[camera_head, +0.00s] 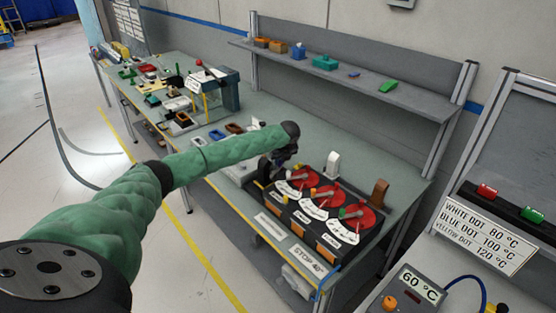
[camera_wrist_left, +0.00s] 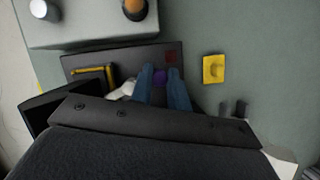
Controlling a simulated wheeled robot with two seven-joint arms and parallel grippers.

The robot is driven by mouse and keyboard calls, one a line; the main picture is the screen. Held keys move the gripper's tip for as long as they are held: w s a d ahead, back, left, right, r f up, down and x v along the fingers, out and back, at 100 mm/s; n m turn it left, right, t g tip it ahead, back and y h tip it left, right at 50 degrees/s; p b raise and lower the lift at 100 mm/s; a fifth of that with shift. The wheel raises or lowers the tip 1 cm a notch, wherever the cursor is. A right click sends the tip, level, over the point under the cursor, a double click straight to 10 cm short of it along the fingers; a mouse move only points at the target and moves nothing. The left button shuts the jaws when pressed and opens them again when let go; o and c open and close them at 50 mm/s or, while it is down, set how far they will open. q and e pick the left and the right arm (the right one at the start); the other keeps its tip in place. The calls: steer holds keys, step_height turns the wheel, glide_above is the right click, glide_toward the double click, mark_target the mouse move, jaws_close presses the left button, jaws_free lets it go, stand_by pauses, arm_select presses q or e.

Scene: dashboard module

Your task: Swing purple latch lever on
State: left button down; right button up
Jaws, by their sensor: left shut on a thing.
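The purple latch lever (camera_wrist_left: 159,77) shows in the left wrist view as a small purple patch between my blue fingers. My left gripper (camera_wrist_left: 164,88) is shut on it, over a dark panel (camera_wrist_left: 90,62). In the head view my left gripper (camera_head: 277,165) reaches down at the left end of the black module with red dials (camera_head: 330,197). There the lever is hidden by my wrist and fingers, and its angle cannot be told. My right gripper is in neither view.
A brown upright lever (camera_head: 379,193) and a white one (camera_head: 333,164) stand behind the dials. A yellow part (camera_wrist_left: 213,69) lies right of my fingers in the wrist view. Small trays (camera_head: 217,135) and other fixtures fill the bench's far left. A shelf (camera_head: 350,78) runs behind.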

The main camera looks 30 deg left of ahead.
arm_select(q)
steer(key=shift+d+r+m, duration=0.1)
steer(key=shift+d+m, duration=0.15)
steer(key=shift+m, duration=0.45)
steer(key=shift+t+h, duration=0.3)
steer(key=shift+d+m, duration=0.1)
steer(key=shift+m, duration=0.2)
steer(key=c, duration=1.3)
jaws_free()
steer(key=shift+c, duration=0.2)
